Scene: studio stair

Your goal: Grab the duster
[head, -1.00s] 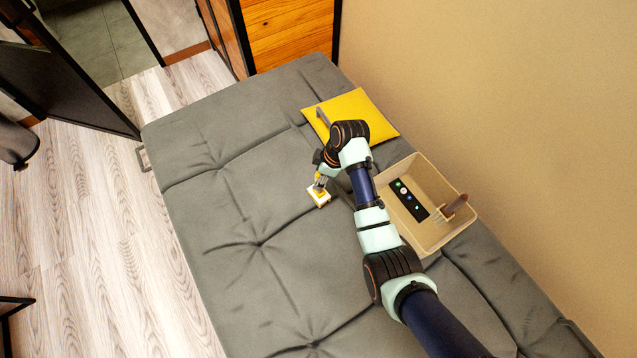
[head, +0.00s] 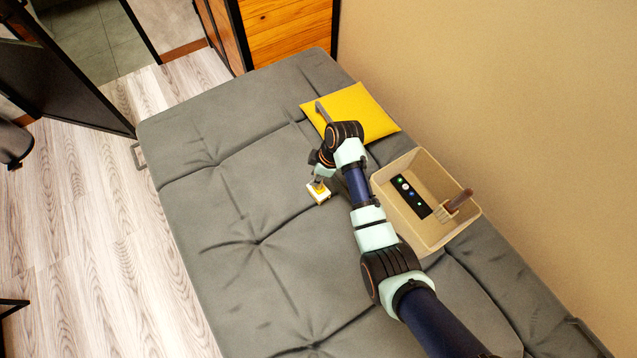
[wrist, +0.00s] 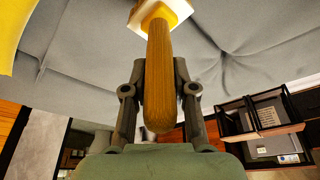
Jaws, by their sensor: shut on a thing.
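The duster (head: 319,194) has a white and yellow head and a wooden handle (wrist: 161,75). In the head view its head is at the surface of the grey sofa, left of my forearm; I cannot tell if it touches the cushion. My gripper (head: 317,179) is above the duster's head. In the wrist view my gripper (wrist: 160,68) is shut on the handle, one finger on each side. The duster's head (wrist: 160,12) is at the top edge of that view and partly cut off.
The grey sofa (head: 215,220) is mostly bare on the left. A yellow cushion (head: 365,108) lies behind my wrist. A beige box (head: 428,238) right of my arm holds a black strip with coloured dots (head: 409,195) and a brown-handled brush (head: 461,198). A wall is at right.

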